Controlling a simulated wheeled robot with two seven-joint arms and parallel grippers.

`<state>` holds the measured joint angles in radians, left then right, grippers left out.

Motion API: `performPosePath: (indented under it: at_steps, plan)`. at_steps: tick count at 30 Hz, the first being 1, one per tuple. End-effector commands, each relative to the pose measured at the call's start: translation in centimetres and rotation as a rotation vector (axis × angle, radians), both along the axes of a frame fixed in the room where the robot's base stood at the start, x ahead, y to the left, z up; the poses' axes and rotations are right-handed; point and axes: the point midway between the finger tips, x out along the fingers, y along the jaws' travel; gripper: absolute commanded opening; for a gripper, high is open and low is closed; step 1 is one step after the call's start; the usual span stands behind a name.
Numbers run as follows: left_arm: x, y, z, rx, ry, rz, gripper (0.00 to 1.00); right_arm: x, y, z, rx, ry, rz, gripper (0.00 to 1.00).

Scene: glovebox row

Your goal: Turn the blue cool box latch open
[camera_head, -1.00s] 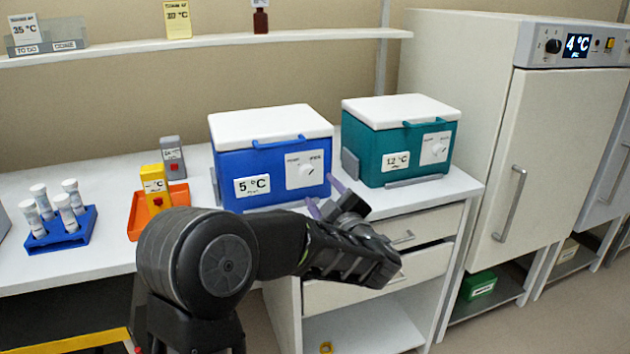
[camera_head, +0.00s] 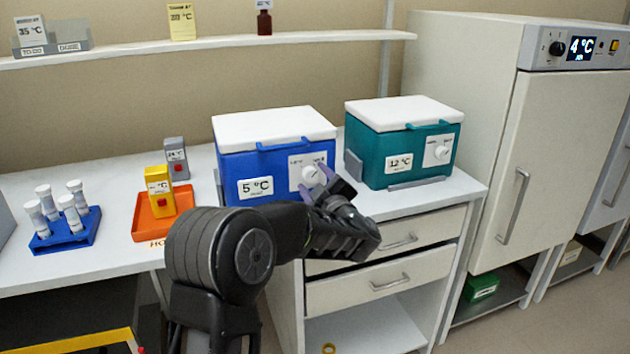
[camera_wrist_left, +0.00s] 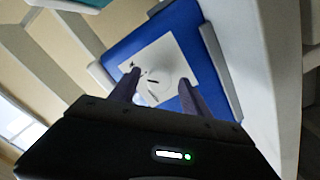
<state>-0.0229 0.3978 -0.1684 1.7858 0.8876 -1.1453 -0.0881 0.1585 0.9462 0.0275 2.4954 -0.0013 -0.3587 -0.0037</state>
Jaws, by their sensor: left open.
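The blue cool box (camera_head: 233,168) with a white lid stands on the bench, its front marked 5 °C. Its latch, a round white knob (camera_head: 311,175) on a white plate, is at the right of the front face. My left gripper (camera_head: 313,182) is open, its purple fingers pointing at the knob. In the left wrist view the knob (camera_wrist_left: 158,86) shows just beyond the fingertips, between the two fingers (camera_wrist_left: 158,88) of the gripper. I cannot tell whether the fingers touch it. My right gripper is not in view.
A teal cool box (camera_head: 370,155) marked 12 °C stands to the right. An orange tray (camera_head: 150,224) with a yellow device and a blue rack (camera_head: 62,238) of white tubes sit at left. A shelf (camera_head: 130,47) runs above. Drawers (camera_head: 335,293) are below the bench.

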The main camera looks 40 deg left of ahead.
Motion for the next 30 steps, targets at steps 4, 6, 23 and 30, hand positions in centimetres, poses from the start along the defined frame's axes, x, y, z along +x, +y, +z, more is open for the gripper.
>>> performPosePath:
  at_steps: [4, 6, 23, 30]
  plan:
    - [-0.01, -0.03, 0.0, 0.0, 0.0, 0.0, 0.5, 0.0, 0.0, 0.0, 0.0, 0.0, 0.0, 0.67]
    - [-0.02, -0.04, 0.01, 0.0, 0.0, 0.0, 0.44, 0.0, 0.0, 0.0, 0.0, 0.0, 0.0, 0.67]
    - [-0.03, -0.05, -0.01, 0.0, 0.0, 0.0, 0.0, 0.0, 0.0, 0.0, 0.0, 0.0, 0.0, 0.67]
    - [-0.03, -0.05, -0.06, -0.003, -0.004, 0.001, 0.0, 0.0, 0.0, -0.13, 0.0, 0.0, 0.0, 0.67]
